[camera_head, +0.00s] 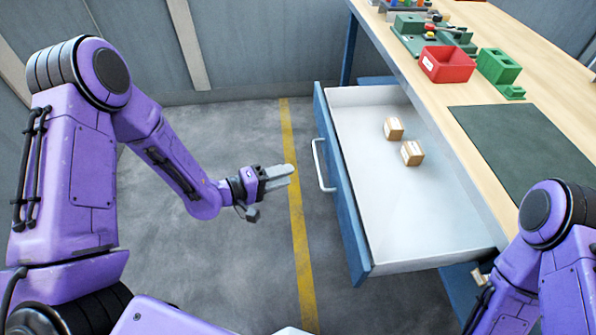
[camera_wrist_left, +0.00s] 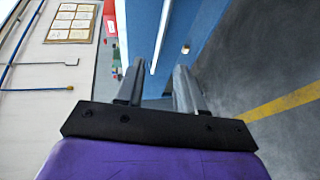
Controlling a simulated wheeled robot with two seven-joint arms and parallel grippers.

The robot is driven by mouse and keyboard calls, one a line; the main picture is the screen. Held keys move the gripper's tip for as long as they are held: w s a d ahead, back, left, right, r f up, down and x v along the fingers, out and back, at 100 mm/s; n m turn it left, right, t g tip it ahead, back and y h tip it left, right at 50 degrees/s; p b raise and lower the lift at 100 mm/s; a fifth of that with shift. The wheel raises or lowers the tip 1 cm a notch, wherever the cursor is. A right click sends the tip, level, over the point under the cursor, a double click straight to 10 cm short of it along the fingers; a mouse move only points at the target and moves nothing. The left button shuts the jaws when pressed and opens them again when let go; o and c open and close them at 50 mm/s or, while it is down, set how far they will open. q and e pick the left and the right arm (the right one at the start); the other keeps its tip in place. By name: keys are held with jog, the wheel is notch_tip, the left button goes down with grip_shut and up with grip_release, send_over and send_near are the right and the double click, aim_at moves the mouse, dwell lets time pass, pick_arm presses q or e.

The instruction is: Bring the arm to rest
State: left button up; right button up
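My left gripper (camera_head: 281,177) hangs over the floor, left of the open drawer and apart from its handle. Its two grey fingers also show in the left wrist view (camera_wrist_left: 158,82), with a clear gap and nothing between them, so it is open. My right arm (camera_head: 545,265) is at the lower right beside the bench. Its gripper end is small, dark and partly hidden, near a small tan piece (camera_head: 480,275); I cannot tell whether it holds that piece.
The pulled-out drawer (camera_head: 405,225) has a blue front, a silver handle (camera_head: 322,165) and two small cardboard boxes (camera_head: 412,153) inside. The wooden bench (camera_head: 545,85) carries a red bin (camera_head: 447,65), green fixtures (camera_head: 498,66) and a dark mat (camera_head: 525,145). Floor around the left gripper is clear.

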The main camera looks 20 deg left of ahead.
pick_arm(q)
jog(key=shift+s+a, duration=0.2)
dwell(0.4)
jog(key=s+a+f+g+y, duration=0.1)
jog(key=s+a+f+y, duration=0.3)
jog(key=f+y, duration=0.15)
jog(key=s+a+f+g+y, duration=0.2)
jog(key=s+a+f+y, duration=0.25)
jog(key=f, duration=0.25)
jog(key=s+a+f+m+g+y, duration=0.1)
jog(key=s+f+g+y, duration=0.1)
jog(key=s, duration=0.7)
jog(key=s+a+f+g+y, duration=0.1)
jog(key=s+f+g+y, duration=0.1)
jog(key=s, duration=0.7)
notch_tip(320, 180, down, 3)
jog(key=shift+s+r+m+g, duration=0.2)
jog(key=shift+m+g, duration=0.2)
jog(key=shift+g, duration=0.3)
